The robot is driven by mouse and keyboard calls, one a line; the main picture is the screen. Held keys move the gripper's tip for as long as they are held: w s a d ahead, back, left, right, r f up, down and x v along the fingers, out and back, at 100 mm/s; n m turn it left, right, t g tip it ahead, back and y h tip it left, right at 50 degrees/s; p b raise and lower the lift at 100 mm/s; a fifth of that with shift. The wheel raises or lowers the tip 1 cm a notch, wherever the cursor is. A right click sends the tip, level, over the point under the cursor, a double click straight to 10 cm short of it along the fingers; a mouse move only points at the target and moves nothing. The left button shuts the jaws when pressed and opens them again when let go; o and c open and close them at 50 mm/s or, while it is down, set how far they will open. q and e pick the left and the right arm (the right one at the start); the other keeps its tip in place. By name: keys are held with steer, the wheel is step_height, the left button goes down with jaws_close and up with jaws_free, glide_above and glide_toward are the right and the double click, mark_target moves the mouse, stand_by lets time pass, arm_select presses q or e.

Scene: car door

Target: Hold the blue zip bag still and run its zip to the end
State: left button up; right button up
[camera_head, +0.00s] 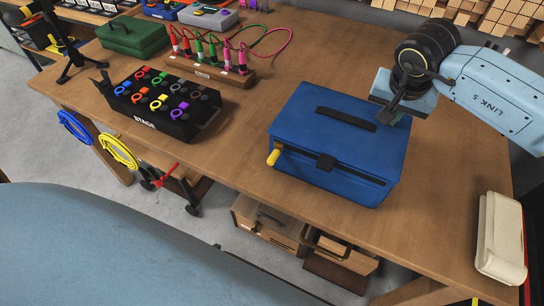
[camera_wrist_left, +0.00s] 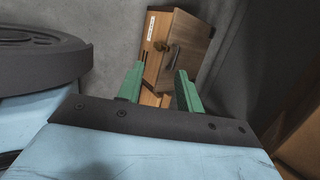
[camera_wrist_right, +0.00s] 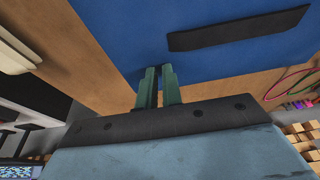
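The blue zip bag (camera_head: 345,128) sits upright on the wooden table, with a black strap on its lid. My right gripper (camera_head: 390,113) is at the bag's back right edge. In the right wrist view its green fingers (camera_wrist_right: 159,72) are nearly together at the blue edge; what lies between them is mostly hidden. My left gripper (camera_wrist_left: 158,75) is open and empty, away from the bag, and outside the head view.
A black stage box (camera_head: 160,105) with coloured rings and a wooden cable rack (camera_head: 210,72) stand left of the bag. A cream case (camera_head: 500,238) lies at the right. Wooden boxes (camera_head: 268,225) are below the table edge. Bare table lies in front of the bag.

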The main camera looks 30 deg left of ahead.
arm_select(q)
steer(key=w+d+r+m+t, duration=0.25)
steer(key=r+m, duration=0.25)
steer(key=r, duration=0.3)
steer(key=w+d+r+m+t, duration=0.2)
steer(key=d+r+m+t, duration=0.1)
steer(key=r+m, duration=0.3)
steer(key=m+t+h, duration=0.2)
steer(key=m+t, duration=0.4)
steer(key=m, duration=0.2)
glide_toward(270, 164)
steer(key=w, duration=1.1)
steer(key=shift+a+r, duration=0.15)
jaws_close()
